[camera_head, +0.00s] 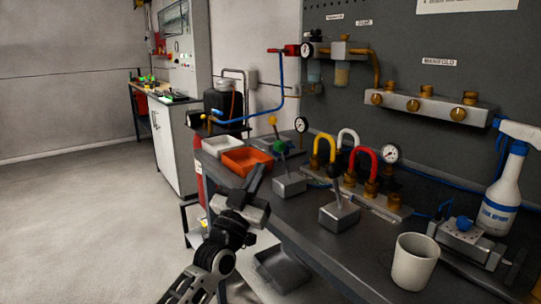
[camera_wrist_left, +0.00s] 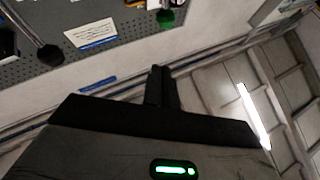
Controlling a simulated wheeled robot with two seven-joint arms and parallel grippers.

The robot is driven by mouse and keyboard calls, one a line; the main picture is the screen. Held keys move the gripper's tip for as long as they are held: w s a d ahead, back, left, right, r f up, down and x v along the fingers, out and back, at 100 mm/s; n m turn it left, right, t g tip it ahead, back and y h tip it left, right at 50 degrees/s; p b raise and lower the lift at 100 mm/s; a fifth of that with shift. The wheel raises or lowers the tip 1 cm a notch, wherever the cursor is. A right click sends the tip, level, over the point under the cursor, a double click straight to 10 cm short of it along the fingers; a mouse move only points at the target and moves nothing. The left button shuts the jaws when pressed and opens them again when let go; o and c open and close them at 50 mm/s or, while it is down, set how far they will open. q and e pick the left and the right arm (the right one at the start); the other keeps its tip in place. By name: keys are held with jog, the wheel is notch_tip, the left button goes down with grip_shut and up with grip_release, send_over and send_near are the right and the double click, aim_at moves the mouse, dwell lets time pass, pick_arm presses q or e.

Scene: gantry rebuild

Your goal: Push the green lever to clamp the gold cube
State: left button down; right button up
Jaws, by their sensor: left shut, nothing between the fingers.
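The green lever has a round green knob (camera_head: 279,146) on a short stem above a grey block base (camera_head: 289,185) on the dark bench. The green knob also shows at the top of the left wrist view (camera_wrist_left: 166,18), beyond the fingertips. My left gripper (camera_head: 256,174) is shut and empty, to the left of the green lever's base at the bench's front edge. Its shut fingers also show in the wrist view (camera_wrist_left: 160,82). They appear apart from the knob. I cannot make out a gold cube. My right gripper is not in view.
A black-knobbed lever (camera_head: 339,214) stands nearer on the right, and a yellow knob (camera_head: 272,120) shows behind. An orange tray (camera_head: 246,160) and a white tray (camera_head: 222,145) lie left. A beige cup (camera_head: 414,262), spray bottle (camera_head: 502,191) and hose fittings (camera_head: 366,157) occupy the right.

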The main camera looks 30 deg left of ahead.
aim_at(283, 161)
pick_arm(q)
jog(key=w+a+r, duration=0.1)
jog(key=w, duration=0.6)
jog(key=shift+w+r, duration=0.3)
jog(key=shift+r, duration=0.05)
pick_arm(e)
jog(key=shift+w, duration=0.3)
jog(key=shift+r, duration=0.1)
